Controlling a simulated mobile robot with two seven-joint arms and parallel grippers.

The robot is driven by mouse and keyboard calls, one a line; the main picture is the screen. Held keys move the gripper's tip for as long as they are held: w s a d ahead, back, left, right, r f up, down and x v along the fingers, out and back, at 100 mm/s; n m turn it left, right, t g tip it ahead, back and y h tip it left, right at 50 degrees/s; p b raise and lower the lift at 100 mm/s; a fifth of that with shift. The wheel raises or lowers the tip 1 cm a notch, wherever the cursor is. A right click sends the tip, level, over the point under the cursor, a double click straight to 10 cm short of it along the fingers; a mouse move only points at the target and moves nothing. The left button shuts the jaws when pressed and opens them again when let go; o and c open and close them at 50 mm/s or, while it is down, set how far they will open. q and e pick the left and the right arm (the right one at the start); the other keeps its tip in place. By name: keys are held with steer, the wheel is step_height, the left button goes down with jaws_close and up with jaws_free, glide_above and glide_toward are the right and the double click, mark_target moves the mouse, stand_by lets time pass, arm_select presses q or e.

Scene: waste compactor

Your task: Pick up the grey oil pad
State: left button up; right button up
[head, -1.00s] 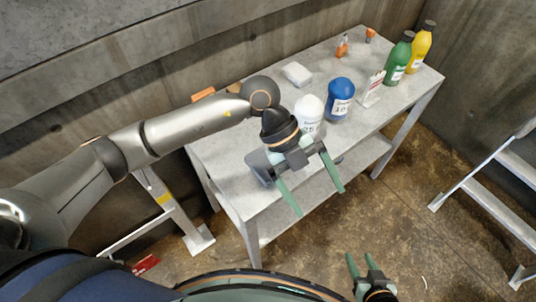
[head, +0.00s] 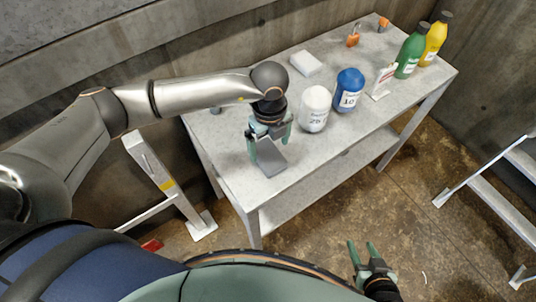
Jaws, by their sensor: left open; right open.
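The grey oil pad (head: 271,157) lies on the near left part of the grey table (head: 232,177), close to its front edge. My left gripper (head: 269,145) points down right over the pad, its fingers open to either side of the pad's back part. Whether the fingertips touch the pad or the table I cannot tell. My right gripper (head: 361,247) is open and empty, low at the bottom of the view, in front of the table and away from the pad.
A white bottle (head: 315,109) and a blue bottle (head: 348,90) stand right of my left gripper. A white block (head: 305,63) lies behind. Green (head: 409,53) and yellow (head: 433,42) bottles stand at the far right. A metal ladder-like frame (head: 487,190) stands right.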

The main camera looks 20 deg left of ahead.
mark_target(268, 154)
arm_select(q)
step_height(268, 154, down, 4)
steer(key=shift+a+f, duration=0.15)
steer(key=shift+f, duration=0.1)
steer(key=shift+c, duration=0.2)
steer(key=c, duration=1.2)
steer(key=shift+o, duration=0.2)
steer(key=shift+r, duration=0.15)
steer(key=shift+r, duration=0.5)
steer(key=s+a+r, duration=0.2)
steer(key=s+r, duration=0.9)
steer(key=s, duration=0.2)
steer(key=shift+s+a+r+b, duration=0.35)
steer(key=shift+s+r, duration=0.05)
